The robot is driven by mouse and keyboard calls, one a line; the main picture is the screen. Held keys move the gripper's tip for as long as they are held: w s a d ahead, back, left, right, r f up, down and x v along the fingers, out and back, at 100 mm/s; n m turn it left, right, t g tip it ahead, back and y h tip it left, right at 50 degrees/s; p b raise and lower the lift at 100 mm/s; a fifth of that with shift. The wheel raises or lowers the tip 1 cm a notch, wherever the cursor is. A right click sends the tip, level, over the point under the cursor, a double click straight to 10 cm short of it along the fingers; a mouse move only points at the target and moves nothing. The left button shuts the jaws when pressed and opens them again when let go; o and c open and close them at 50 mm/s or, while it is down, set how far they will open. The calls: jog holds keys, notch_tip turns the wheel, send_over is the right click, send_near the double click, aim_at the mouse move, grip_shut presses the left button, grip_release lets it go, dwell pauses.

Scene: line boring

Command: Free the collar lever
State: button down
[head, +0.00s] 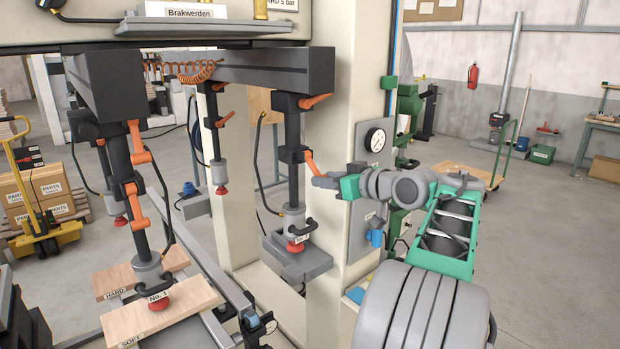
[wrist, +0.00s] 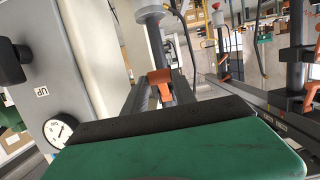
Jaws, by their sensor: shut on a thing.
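The orange collar lever (head: 314,168) sticks out to the right and down from the black collar (head: 292,154) on the right-hand vertical spindle. My gripper (head: 335,183), with green parts, is at the lever's outer end and shut on it. In the wrist view my green gripper (wrist: 180,150) fills the bottom, and the orange lever (wrist: 160,82) shows just beyond its dark edge. The spindle's lower end, with a grey cup and red tip (head: 295,247), stands over a grey block (head: 297,264).
A cream column (head: 345,120) with a dial gauge (head: 375,139) stands right behind the lever. Other spindles with orange levers hang to the left, one (head: 138,156) above wooden boards (head: 165,310). A dark beam (head: 262,68) runs overhead. A coiled orange hose (head: 197,70) hangs nearby.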

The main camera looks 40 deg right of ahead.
jog(key=shift+s+r, duration=0.15)
jog(key=shift+r, duration=0.15)
jog(key=shift+s+r+p, duration=0.4)
jog(key=shift+s+r, duration=0.05)
jog(key=shift+r, duration=0.3)
jog(key=shift+s+r+p, duration=0.3)
jog(key=shift+r+p, duration=0.3)
jog(key=shift+r, duration=0.25)
jog(key=shift+r+p, duration=0.4)
jog(key=shift+r, duration=0.15)
jog(key=c, duration=1)
grip_release()
jog(key=shift+f, duration=0.2)
